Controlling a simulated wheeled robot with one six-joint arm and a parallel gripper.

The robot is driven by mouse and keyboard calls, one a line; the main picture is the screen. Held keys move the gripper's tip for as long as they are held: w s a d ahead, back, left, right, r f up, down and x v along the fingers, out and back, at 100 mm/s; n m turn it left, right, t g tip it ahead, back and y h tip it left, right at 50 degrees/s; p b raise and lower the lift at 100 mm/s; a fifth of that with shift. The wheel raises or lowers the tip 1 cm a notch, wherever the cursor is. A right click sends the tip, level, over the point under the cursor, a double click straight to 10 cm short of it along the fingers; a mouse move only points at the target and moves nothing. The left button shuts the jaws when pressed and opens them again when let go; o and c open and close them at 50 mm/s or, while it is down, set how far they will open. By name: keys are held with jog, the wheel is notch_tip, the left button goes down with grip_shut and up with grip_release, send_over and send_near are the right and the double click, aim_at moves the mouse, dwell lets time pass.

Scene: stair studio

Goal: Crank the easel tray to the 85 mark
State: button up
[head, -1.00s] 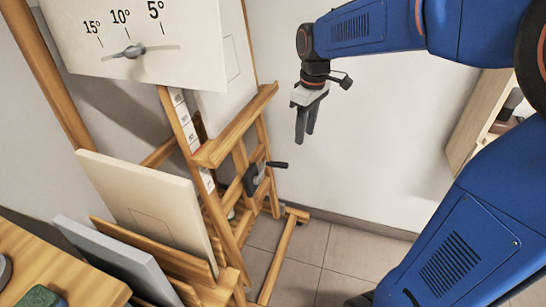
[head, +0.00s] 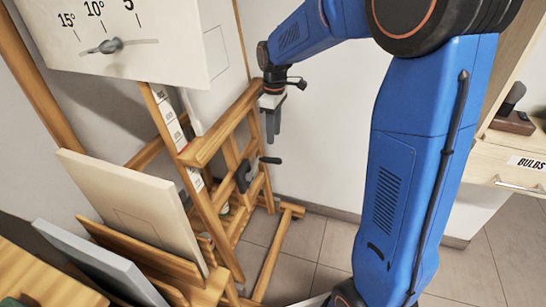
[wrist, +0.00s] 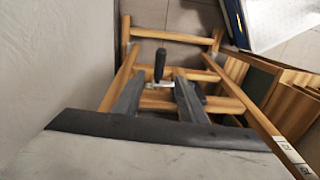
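The wooden easel tray (head: 222,130) is a ledge on the easel's mast. A strip of white scale labels (head: 170,122) runs down the mast beside it; its numbers are too small to read. The crank (head: 242,177) is a dark grey mount below the tray, with a black handle (head: 270,160) sticking out to the right. My gripper (head: 273,140) points down just above the handle, apart from it in the head view. In the wrist view its two fingers (wrist: 159,97) are spread, and the black handle (wrist: 160,65) shows between and beyond them. Nothing is held.
A white board with a pointer (head: 110,46) and degree marks stands above the tray. Canvases (head: 135,205) lean in a rack at lower left. The easel's wooden foot (head: 272,255) reaches along the tiled floor. A drawer marked BULBS (head: 525,163) is at right.

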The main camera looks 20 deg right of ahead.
jog(key=f, duration=1.1)
jog(key=shift+s+a, duration=0.1)
jog(key=shift+s, duration=0.1)
grip_shut()
